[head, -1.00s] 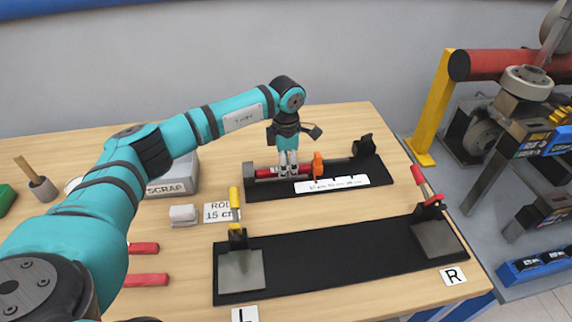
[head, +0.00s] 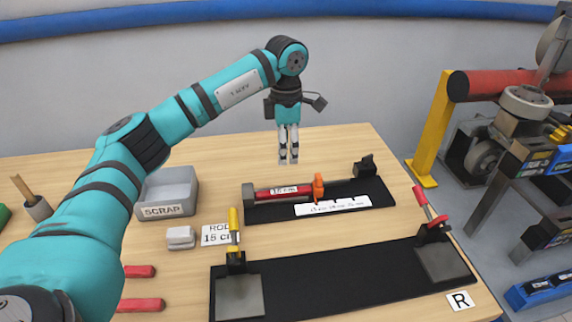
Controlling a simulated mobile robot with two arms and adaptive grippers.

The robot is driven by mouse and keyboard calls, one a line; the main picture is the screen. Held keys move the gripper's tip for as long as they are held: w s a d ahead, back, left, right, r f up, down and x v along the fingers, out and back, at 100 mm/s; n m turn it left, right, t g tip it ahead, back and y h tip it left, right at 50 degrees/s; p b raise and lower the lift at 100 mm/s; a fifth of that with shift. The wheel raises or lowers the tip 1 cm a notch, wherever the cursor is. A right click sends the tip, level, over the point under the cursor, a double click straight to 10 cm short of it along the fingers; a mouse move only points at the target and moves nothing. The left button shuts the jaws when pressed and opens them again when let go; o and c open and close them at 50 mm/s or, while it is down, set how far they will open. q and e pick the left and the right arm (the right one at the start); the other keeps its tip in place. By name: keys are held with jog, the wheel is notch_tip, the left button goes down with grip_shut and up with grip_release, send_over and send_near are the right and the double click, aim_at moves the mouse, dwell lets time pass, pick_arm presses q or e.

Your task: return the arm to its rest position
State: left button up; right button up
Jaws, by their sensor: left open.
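My left gripper (head: 288,160) points down and is open and empty. It hangs in the air above the far part of the table, clear of the black gauge (head: 360,197) below it. A red rod (head: 265,194) with a white label lies in the gauge, between the dark end block on the left and an orange stop (head: 318,187). My teal left arm (head: 180,118) reaches in from the left. My right gripper does not show.
A grey SCRAP bin (head: 168,206), a white block (head: 181,238) and red rods (head: 140,305) are on the left. A black fixture plate (head: 345,276) with a yellow-handled clamp (head: 235,235) and a red-handled clamp (head: 428,210) lies in front. A cut-off machine (head: 500,78) stands at right.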

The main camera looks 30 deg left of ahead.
pick_arm(q)
jog(key=shift+r, duration=0.3)
